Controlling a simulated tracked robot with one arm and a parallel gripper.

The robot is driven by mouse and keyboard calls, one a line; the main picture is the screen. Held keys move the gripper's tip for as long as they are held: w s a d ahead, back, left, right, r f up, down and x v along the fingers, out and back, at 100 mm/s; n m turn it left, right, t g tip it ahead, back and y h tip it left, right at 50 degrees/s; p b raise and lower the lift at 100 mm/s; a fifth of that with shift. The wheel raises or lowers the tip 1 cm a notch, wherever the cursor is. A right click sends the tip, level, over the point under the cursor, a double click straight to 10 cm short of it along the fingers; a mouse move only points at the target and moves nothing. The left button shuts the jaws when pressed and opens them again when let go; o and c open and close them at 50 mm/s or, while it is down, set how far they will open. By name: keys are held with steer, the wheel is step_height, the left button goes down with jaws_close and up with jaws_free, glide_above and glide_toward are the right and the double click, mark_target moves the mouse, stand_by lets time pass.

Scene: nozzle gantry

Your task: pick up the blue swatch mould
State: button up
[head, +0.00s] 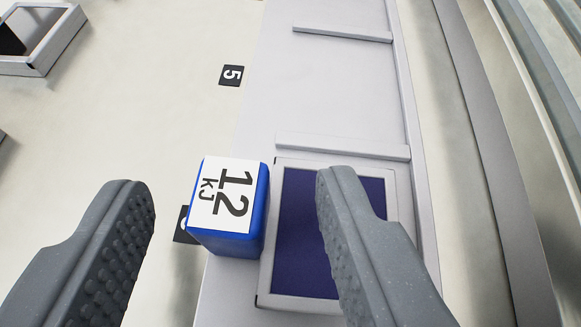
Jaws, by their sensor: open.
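A shallow light-grey frame with a dark blue inside, which looks like the blue swatch mould (303,232), lies in a bay of a long grey rack. My gripper (235,184) is open, with nothing held between its two ridged grey fingers. The right finger shows in front of the mould and hides part of its right side. The left finger shows over the pale surface, well left of the mould. A blue block (228,208) with a white top marked "12 kJ" shows between the fingers, against the mould's left edge in the picture; I cannot tell if they touch.
The grey rack (345,85) has raised dividers, and its bay above the mould is empty. A black label "5" (231,75) lies left of it; another label is mostly hidden by the block. Another frame (38,38) stands at top left. Grey rails run along the right.

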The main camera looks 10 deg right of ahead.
jaws_close()
stand_by(0.3)
step_height(320, 180, up, 28)
steer(key=p, duration=0.5)
